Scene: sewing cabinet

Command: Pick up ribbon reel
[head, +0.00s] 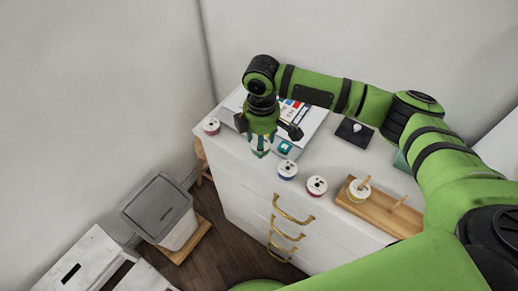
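Several small round reels with pale tops lie on the white cabinet top, and I cannot tell which is the ribbon reel. A red-sided reel (211,126) is at the far left corner. A blue-sided reel (287,170) and another red-sided reel (316,186) are along the front edge. A pale reel (358,190) sits around a peg on a wooden stand (378,209). My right gripper (265,132) points down over the cabinet's left part, its dark fingers spread wide. A teal and pale piece shows just below it, partly hidden. My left gripper is out of view.
Behind the gripper is a pale tray or board (312,122) with colourful items. A small teal box (284,147) is at its front. A dark square pad (354,132) lies to the right. A grey-lidded bin (158,207) stands on the floor at left.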

